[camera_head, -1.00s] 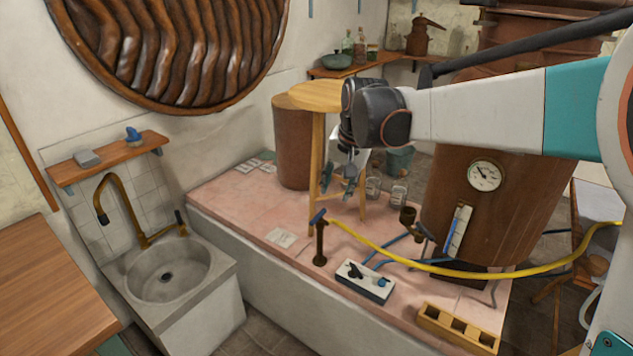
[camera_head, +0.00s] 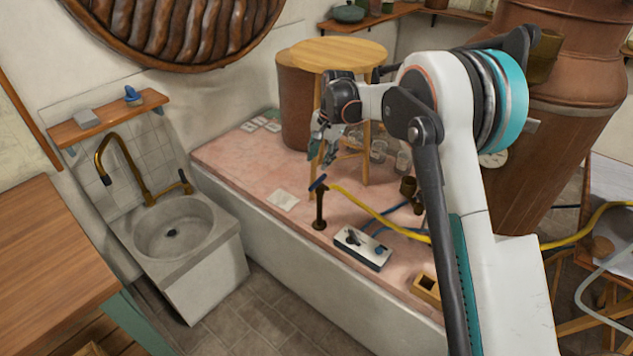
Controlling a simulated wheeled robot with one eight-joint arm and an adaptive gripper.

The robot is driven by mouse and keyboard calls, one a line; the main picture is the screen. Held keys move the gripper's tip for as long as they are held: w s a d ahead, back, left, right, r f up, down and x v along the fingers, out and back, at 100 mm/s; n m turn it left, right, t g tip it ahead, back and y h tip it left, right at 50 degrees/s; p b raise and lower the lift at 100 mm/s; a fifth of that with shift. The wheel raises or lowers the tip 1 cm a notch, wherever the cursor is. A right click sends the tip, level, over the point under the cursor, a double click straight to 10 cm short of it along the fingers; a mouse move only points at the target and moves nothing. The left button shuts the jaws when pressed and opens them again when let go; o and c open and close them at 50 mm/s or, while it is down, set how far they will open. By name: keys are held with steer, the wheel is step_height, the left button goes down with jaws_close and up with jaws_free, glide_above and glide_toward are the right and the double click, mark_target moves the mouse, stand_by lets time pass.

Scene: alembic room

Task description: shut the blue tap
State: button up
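A dark upright standpipe tap (camera_head: 319,211) with a blue lever (camera_head: 318,183) on top stands on the pink tiled platform (camera_head: 232,160). A yellow hose (camera_head: 372,208) leads from near its top to the right. My gripper (camera_head: 322,152) hangs just above the lever in the picture, pointing down. Its fingers look apart, with nothing seen between them. I cannot tell how far it is from the tap in depth.
A round wooden stool (camera_head: 338,54) stands behind my gripper. Glass jars (camera_head: 403,162) stand to its right. A stone sink (camera_head: 175,232) is at left. A large copper vessel (camera_head: 560,125) is at right.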

mark_target(314, 185)
steer(key=f+b, duration=0.1)
steer(key=f, duration=0.3)
steer(key=w+a+f+b, duration=0.1)
steer(key=f, duration=0.3)
steer(key=a+f+b, duration=0.1)
steer(key=f, duration=0.3)
steer(key=shift+w, duration=0.2)
jaws_close()
